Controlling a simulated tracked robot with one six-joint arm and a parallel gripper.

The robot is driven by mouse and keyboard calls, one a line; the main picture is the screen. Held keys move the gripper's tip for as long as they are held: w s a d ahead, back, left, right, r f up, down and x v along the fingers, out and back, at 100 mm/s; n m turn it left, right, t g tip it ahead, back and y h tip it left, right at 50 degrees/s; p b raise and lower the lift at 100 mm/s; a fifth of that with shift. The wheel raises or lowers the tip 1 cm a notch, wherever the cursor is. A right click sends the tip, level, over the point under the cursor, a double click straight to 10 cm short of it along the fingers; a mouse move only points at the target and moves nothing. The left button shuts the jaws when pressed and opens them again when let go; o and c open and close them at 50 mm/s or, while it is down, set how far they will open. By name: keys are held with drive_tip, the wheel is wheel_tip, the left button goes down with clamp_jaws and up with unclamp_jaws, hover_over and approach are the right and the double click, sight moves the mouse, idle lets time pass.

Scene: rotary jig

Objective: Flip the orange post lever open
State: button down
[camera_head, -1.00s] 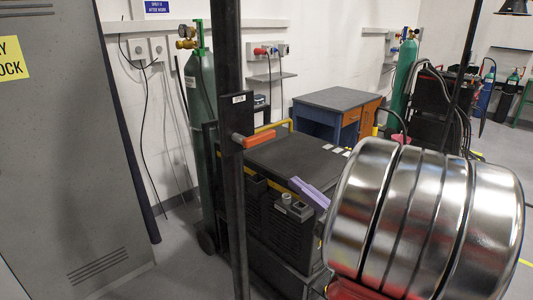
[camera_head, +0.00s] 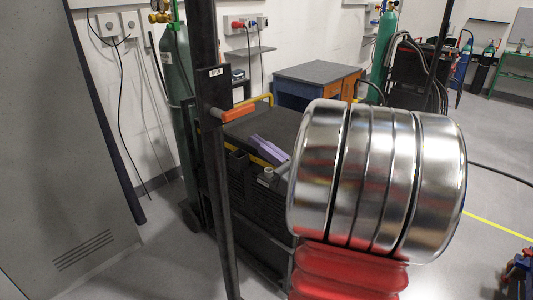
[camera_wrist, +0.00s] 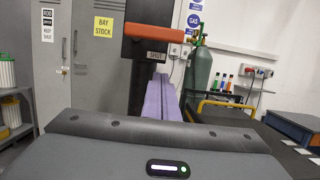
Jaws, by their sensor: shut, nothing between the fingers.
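The orange lever (camera_head: 240,112) sticks out level to the right from a dark upright post (camera_head: 213,150). A small label (camera_head: 216,71) above it appears to read OPEN. In the wrist view the lever (camera_wrist: 153,32) is at the top centre, with a label reading SHUT (camera_wrist: 157,55) just below it. My gripper (camera_wrist: 160,80) has two purple fingers, shut together and empty, pointing at the post below the lever. In the head view my gripper (camera_head: 256,140) is a little below and right of the lever, seemingly apart from it. The gap in depth is unclear.
A black cart (camera_head: 265,190) stands behind the post, with a green gas cylinder (camera_head: 176,75) beside it. A grey locker (camera_head: 50,140) is at the left. A workbench (camera_head: 316,75) stands behind. Open floor lies at the right. My shiny arm link hides part of the cart.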

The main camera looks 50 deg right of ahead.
drive_tip(key=shift+w+r, duration=0.45)
drive_tip(key=shift+r, duration=0.35)
drive_tip(key=shift+w+r, duration=0.45)
drive_tip(key=shift+r, duration=0.3)
drive_tip(key=shift+w+r, duration=0.45)
drive_tip(key=shift+r, duration=0.35)
